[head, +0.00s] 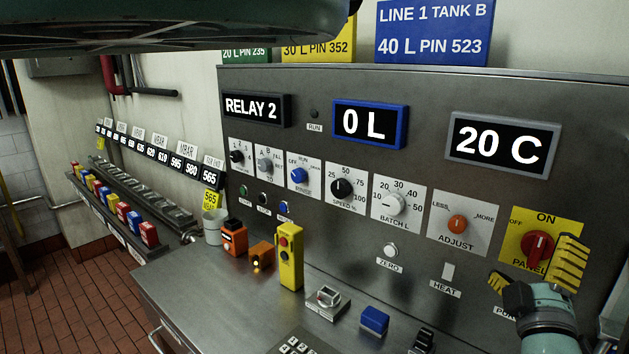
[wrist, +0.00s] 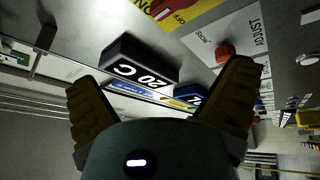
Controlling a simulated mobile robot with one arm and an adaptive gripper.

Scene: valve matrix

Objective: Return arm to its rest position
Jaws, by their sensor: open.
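My gripper (head: 533,262) is at the lower right of the head view, in front of the panel. Its two yellow ribbed fingers are spread apart with nothing between them. It partly covers the label area of the red PANEL knob (head: 537,246) on its yellow ON/OFF plate. In the wrist view, my gripper (wrist: 165,82) shows its fingers wide apart. The 20 C display (wrist: 143,66) shows between them, and the red knob (wrist: 162,8) is at the top edge. I cannot tell whether a finger touches the panel.
The steel panel carries the orange ADJUST knob (head: 457,224), the BATCH L knob (head: 391,204) and the 0 L display (head: 370,123). On the counter below stand a yellow pendant box (head: 290,257), a blue block (head: 375,320) and an orange box (head: 234,238). Colored valves (head: 122,213) line the left.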

